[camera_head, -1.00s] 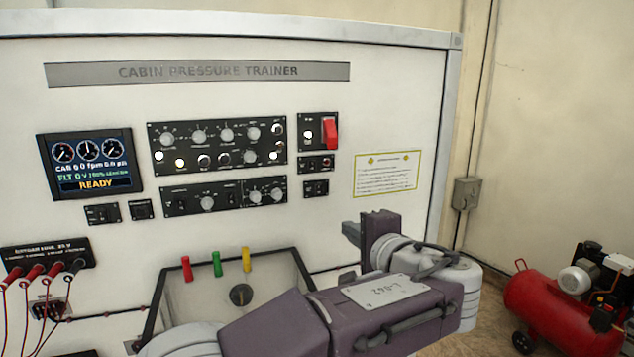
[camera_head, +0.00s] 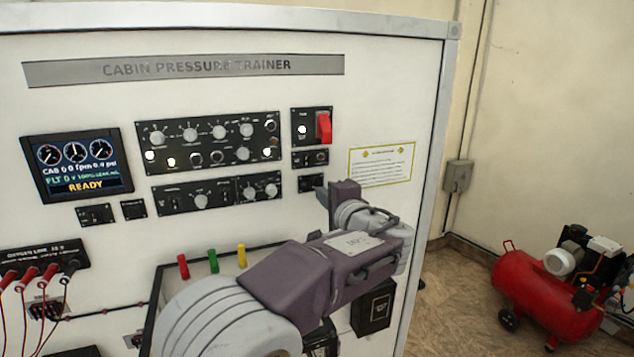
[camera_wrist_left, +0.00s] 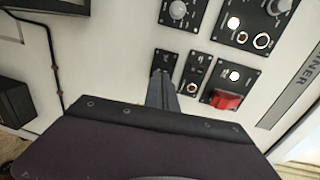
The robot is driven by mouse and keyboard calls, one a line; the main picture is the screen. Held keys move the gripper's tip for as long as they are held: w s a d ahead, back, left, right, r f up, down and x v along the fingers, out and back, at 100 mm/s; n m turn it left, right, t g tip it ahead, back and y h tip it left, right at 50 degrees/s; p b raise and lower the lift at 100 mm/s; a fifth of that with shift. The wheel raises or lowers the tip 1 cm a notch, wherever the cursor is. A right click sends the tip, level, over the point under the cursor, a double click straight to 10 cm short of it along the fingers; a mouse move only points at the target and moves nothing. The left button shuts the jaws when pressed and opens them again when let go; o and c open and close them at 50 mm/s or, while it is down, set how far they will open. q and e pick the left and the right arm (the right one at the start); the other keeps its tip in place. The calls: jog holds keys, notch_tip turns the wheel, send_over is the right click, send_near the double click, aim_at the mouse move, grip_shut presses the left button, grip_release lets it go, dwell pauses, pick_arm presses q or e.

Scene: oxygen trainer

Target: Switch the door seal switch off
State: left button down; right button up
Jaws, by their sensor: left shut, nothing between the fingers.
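The trainer panel (camera_head: 225,245) carries several switch units. No legible label marks the door seal switch. A small black switch unit (camera_head: 307,184) is lowest in the right-hand column, partly behind my left gripper. My left gripper (camera_head: 322,196) is shut and empty, its tips close in front of this unit. In the left wrist view the shut fingers (camera_wrist_left: 162,82) overlap the lower part of the small unit (camera_wrist_left: 165,60). I cannot tell whether they touch it, and the lever position is hidden. My right gripper is out of view.
Above it are another small unit (camera_head: 310,158) and a red guarded switch (camera_head: 324,127). A knob panel (camera_head: 210,143) lies to the left. Coloured levers (camera_head: 213,260) stand below. A red compressor (camera_head: 545,295) sits on the floor at right.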

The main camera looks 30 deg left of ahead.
aim_at(312, 187)
pick_arm(q)
jog(key=p+x, duration=0.1)
jog(key=x, duration=0.2)
jog(key=shift+w+a+p, duration=0.2)
jog(key=shift+a+p, duration=0.05)
jog(key=shift+p, duration=0.1)
jog(key=shift+w+a+f, duration=0.1)
jog(key=shift+w+a, duration=0.15)
jog(key=shift+a, duration=0.05)
jog(key=shift+s+d, duration=0.1)
jog(key=shift+d, duration=0.05)
